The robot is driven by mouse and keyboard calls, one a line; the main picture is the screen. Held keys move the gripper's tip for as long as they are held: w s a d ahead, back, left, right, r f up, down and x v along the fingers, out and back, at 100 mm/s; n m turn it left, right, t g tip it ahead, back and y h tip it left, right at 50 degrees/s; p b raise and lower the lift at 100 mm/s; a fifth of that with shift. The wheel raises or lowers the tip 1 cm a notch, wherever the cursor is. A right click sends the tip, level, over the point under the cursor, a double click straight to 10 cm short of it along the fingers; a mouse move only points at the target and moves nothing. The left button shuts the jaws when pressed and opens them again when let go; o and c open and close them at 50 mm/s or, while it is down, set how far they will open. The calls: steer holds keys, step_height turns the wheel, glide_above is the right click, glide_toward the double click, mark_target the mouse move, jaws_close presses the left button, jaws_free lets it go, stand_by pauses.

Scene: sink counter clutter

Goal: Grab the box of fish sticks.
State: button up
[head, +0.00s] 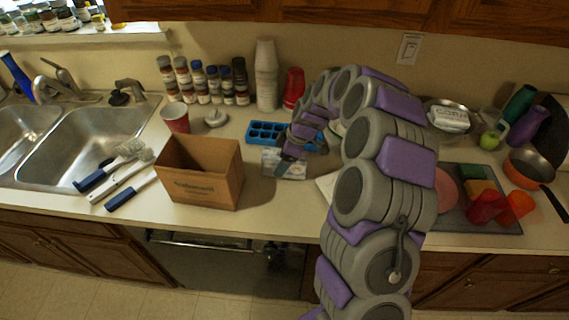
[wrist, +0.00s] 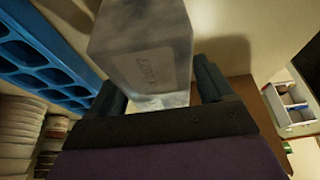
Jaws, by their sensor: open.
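A pale grey-blue box (head: 285,165), likely the fish sticks, is on the counter just in front of the blue tray. Its printing is too blurred to read. In the wrist view the box (wrist: 145,48) fills the upper middle, with its near end between my two dark fingers. My gripper (wrist: 160,88) is open, one finger on each side of the box; I cannot tell whether either touches it. In the head view my gripper (head: 290,153) is just above the box, and my arm hides part of the counter behind it.
A blue compartment tray (head: 262,133) lies close behind the box; it shows in the wrist view (wrist: 38,55). An open cardboard box (head: 200,180) stands to the left. Stacked white cups (head: 265,75) and several spice jars line the wall. Brushes (head: 125,165) lie by the sink.

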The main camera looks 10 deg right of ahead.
steer(key=shift+f+b, duration=0.25)
steer(key=shift+b, duration=0.05)
steer(key=shift+c, duration=0.2)
steer(key=c, duration=1.2)
steer(key=shift+r, duration=0.2)
steer(key=shift+c, duration=0.2)
